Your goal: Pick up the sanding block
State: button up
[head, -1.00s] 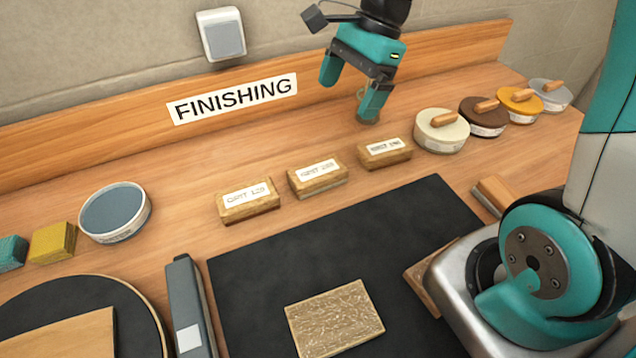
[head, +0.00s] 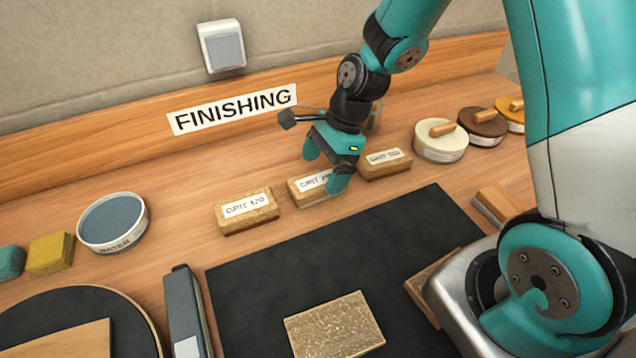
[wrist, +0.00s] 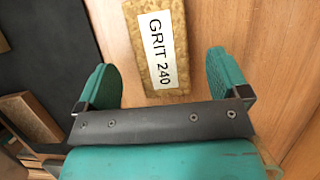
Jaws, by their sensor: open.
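Three tan sanding blocks with white grit labels stand in a row: the left one (head: 247,210), the middle one (head: 305,197) and the right one (head: 384,163). My gripper (head: 322,172) is open and empty over the middle block, and one finger hides part of it. I cannot tell the height of the fingers above the bench.
A black mat (head: 250,285) with a speckled board (head: 335,325) lies in front. Several round tins with wooden handles, such as the white one (head: 440,140), stand right. A round grey-topped tin (head: 112,222) and a yellow block (head: 50,253) are left. The wooden backboard (head: 60,160) runs behind.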

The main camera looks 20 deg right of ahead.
aim_at(318, 179)
jog(key=shift+x, duration=1.85)
jog(key=shift+f, duration=0.15)
jog(key=shift+c, duration=0.2)
jog(key=c, duration=1)
